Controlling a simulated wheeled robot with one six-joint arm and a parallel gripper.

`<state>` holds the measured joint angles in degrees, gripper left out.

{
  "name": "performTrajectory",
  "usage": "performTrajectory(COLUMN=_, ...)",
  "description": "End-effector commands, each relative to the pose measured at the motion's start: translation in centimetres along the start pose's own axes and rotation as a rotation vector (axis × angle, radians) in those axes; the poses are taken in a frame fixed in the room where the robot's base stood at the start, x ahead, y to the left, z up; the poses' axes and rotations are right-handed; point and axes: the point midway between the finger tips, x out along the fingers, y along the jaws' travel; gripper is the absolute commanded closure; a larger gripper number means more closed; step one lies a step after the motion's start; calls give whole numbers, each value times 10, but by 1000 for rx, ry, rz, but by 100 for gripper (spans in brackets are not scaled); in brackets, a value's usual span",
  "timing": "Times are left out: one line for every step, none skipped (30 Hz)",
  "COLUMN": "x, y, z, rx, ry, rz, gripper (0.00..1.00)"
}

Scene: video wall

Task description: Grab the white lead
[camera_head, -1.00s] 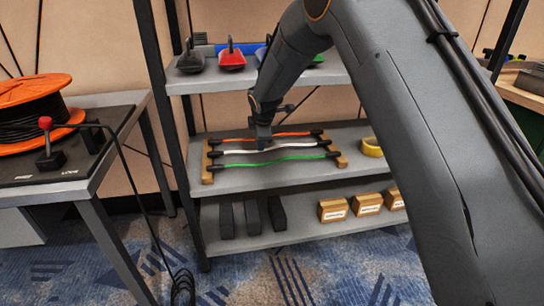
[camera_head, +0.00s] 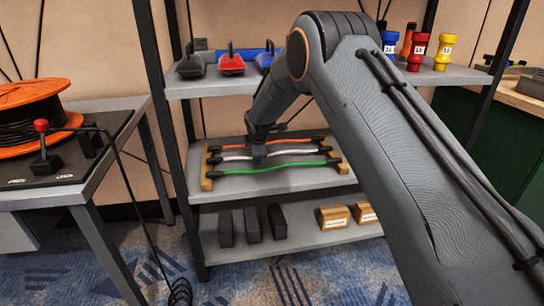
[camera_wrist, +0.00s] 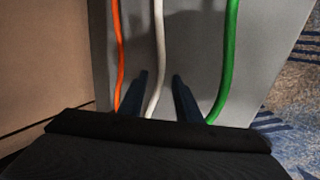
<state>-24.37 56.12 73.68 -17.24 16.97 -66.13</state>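The white lead (camera_head: 292,152) lies across two wooden holders on the middle shelf, between the orange lead (camera_head: 300,140) and the green lead (camera_head: 270,168). In the head view my gripper (camera_head: 259,157) points down at the left part of the white lead; its fingertips are hard to make out there. In the wrist view my gripper (camera_wrist: 159,76) is open. Its two dark fingers show on either side of the white lead (camera_wrist: 158,40), with the orange lead (camera_wrist: 117,50) to the left and the green lead (camera_wrist: 229,60) to the right. I cannot tell whether a finger touches the white lead.
The wooden holders (camera_head: 206,170) stand at the leads' ends. The upper shelf (camera_head: 215,83) is above the leads, with dark and red items. Black blocks (camera_head: 251,224) and wooden blocks (camera_head: 334,217) sit on the lower shelf. A dark shelf post (camera_head: 166,130) stands left of the leads.

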Motion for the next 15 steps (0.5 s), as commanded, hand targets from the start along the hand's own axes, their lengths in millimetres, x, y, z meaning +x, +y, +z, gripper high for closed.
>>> performTrajectory(x=0, y=0, z=0, rx=0, ry=0, rz=0, gripper=69)
performTrajectory(x=0, y=0, z=0, rx=0, ry=0, rz=0, gripper=71)
performTrajectory(x=0, y=0, z=0, rx=0, ry=0, rz=0, gripper=78)
performTrajectory(x=0, y=0, z=0, rx=0, ry=0, rz=0, gripper=83)
performTrajectory(x=0, y=0, z=0, rx=0, ry=0, rz=0, gripper=88)
performTrajectory(x=0, y=0, z=0, rx=0, ry=0, rz=0, gripper=94)
performTrajectory(x=0, y=0, z=0, rx=0, ry=0, rz=0, gripper=100)
performTrajectory(x=0, y=0, z=0, rx=0, ry=0, rz=0, gripper=100)
performTrajectory(x=0, y=0, z=0, rx=0, ry=0, rz=0, gripper=100)
performTrajectory(x=0, y=0, z=0, rx=0, ry=0, rz=0, gripper=100)
performTrajectory(x=-1, y=0, z=0, rx=-1, ry=0, rz=1, gripper=100)
performTrajectory(x=-1, y=0, z=0, rx=-1, ry=0, rz=1, gripper=100)
performTrajectory(x=-1, y=0, z=0, rx=-1, ry=0, rz=1, gripper=100)
performTrajectory(x=-1, y=0, z=0, rx=-1, ry=0, rz=1, gripper=100)
performTrajectory(x=-1, y=0, z=0, rx=-1, ry=0, rz=1, gripper=100)
